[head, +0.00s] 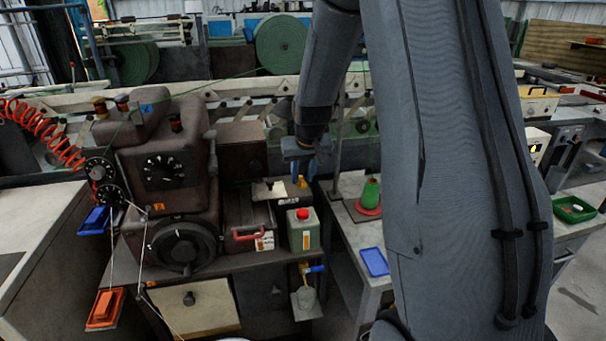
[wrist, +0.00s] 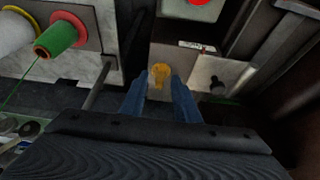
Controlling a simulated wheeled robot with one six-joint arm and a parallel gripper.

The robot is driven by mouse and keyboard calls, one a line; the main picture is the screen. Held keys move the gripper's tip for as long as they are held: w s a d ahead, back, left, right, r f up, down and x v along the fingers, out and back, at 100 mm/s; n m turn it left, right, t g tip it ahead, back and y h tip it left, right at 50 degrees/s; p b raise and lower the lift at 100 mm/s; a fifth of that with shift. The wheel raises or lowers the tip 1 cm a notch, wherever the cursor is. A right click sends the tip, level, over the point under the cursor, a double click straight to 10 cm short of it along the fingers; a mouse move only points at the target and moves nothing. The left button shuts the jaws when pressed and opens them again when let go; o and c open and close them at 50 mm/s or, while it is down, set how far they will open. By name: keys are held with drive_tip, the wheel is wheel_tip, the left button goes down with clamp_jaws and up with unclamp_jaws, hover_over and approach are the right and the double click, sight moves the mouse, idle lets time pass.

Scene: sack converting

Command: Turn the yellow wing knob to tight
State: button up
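The yellow wing knob (wrist: 159,73) sits on a pale plate of the machine. In the wrist view it shows just past my blue fingertips, centred between them. In the head view a small part of the knob (head: 301,182) shows just below my gripper (head: 305,167). My gripper points down at the knob, and its two fingers are apart in the wrist view (wrist: 161,88). I see nothing held between them. I cannot tell whether the fingers touch the knob. Its tight mark cannot be made out.
A green container with a red cap (head: 304,229) stands close in front of the knob. The dark sewing machine (head: 165,165) is to the left. A green thread cone (head: 370,192) stands on the bench to the right. A dark round knob (wrist: 217,86) is nearby.

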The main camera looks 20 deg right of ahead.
drive_tip(key=shift+f, duration=0.2)
drive_tip(key=c, duration=0.7)
